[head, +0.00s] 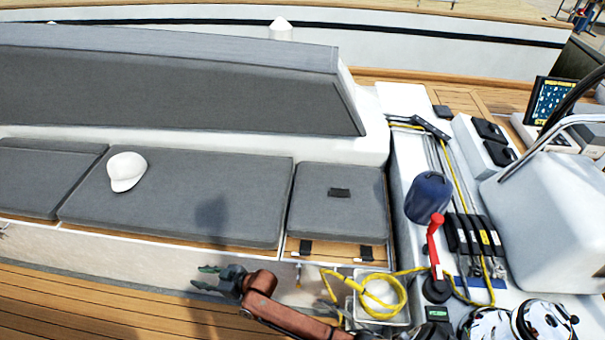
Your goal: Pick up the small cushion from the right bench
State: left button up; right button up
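The small cushion (320,219) is a grey, nearly square pad lying flat at the right end of the bench (341,248). A dark tab sits on its top, and two black straps show at its front edge. My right gripper (197,277) is in front of the bench, left of the small cushion and apart from it. Its dark fingers are spread and empty, pointing left. My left gripper is not in view.
A long grey cushion (190,200) with a white cap (126,171) lies left of the small one. A grey backrest (170,95) rises behind. A coiled yellow rope (383,293), red-handled lever (433,240) and blue cylinder (428,198) are at right. Wooden deck (60,310) is clear at lower left.

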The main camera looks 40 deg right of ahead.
aim_at(333, 202)
jog(key=i, duration=1.95)
jog(key=z, duration=2.65)
